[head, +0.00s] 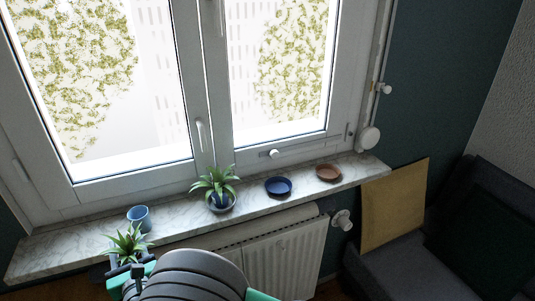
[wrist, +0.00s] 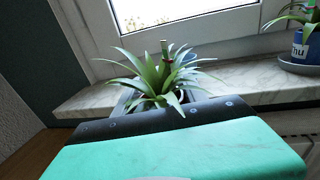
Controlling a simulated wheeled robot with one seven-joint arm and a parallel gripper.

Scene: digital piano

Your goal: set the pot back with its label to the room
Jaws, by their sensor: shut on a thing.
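My gripper (head: 128,273) is shut on a potted plant with spiky green leaves (head: 127,243), in front of the sill's left part. In the wrist view the plant (wrist: 155,76) rises behind the dark edge of my gripper. Its pot is mostly hidden, and I see no label on it. A second spiky plant (head: 215,181) stands on the sill in a blue pot on a saucer (head: 224,209).
The marble sill (head: 70,248) holds a blue cup (head: 139,219), an empty blue saucer (head: 278,187) and an empty terracotta saucer (head: 328,173). The window stands behind. A white radiator (head: 285,257) is below the sill, with a valve knob (head: 343,220) at its right.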

